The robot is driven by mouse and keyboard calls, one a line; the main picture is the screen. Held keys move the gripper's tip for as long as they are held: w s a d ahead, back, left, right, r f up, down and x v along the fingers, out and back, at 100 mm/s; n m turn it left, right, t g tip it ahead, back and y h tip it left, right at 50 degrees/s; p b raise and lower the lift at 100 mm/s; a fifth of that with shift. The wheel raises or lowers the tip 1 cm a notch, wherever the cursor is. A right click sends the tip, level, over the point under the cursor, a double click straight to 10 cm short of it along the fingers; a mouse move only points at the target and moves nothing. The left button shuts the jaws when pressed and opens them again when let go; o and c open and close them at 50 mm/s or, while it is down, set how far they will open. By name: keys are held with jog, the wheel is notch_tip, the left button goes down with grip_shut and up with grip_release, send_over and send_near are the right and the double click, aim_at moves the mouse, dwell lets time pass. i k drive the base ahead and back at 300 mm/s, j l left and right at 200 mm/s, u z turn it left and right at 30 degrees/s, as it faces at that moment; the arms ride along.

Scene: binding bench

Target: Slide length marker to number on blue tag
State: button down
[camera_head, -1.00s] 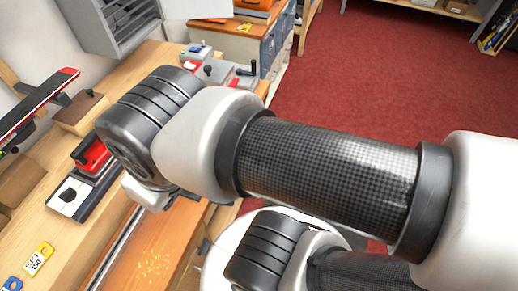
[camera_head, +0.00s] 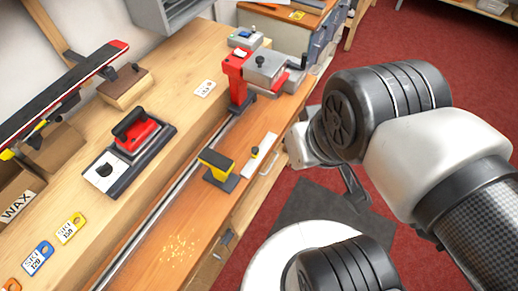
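The blue tag (camera_head: 38,259) lies at the lower left of the bench; it reads "SKI" above a small number that I cannot read surely. A yellow block on a dark base (camera_head: 217,164) sits beside the long metal rail (camera_head: 165,209). A pale strip with a small dark knob (camera_head: 255,152) lies to its right. I cannot tell which of these is the length marker. My gripper (camera_head: 355,190) is partly hidden beyond my wrist, right of the bench edge and apart from these things. Its opening does not show clearly.
A red clamp-like post (camera_head: 238,78) and a grey vise (camera_head: 274,71) stand at the rail's far end. A red-and-black tool (camera_head: 137,132), a yellow tag (camera_head: 70,228), a white tag (camera_head: 204,88) and a ski (camera_head: 62,84) are left of the rail. Red floor is open at right.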

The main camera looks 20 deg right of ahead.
aim_at(255, 150)
jog(key=u, duration=2.35)
jog(key=k+l+z, duration=0.45)
jog(key=i+j+z, duration=0.1)
jog(key=z, duration=1.3)
